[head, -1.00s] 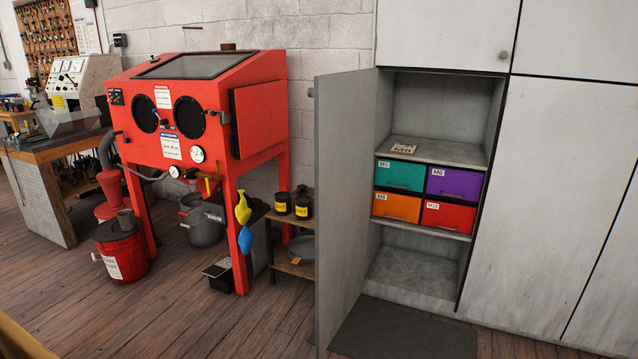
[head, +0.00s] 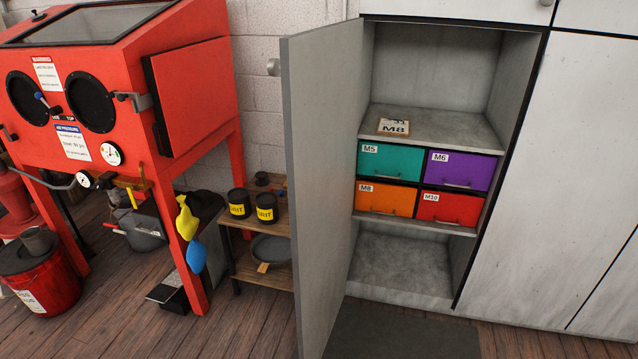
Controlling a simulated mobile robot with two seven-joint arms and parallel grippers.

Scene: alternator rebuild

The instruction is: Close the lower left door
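The lower left door (head: 322,190) of the grey cabinet stands wide open in the head view, swung out toward me on its left-hand side. Its round knob (head: 273,67) shows at the door's outer left edge, near the top. The open cabinet compartment (head: 402,268) lies to the right of the door, with its shelves exposed. Neither of my grippers is in view.
Teal (head: 390,160), purple (head: 457,172), orange (head: 386,198) and red (head: 450,208) drawers fill the middle shelf. A red blasting cabinet (head: 190,85) and a small wooden shelf (head: 262,276) stand left of the door. A dark mat (head: 400,332) lies on the floor before the compartment.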

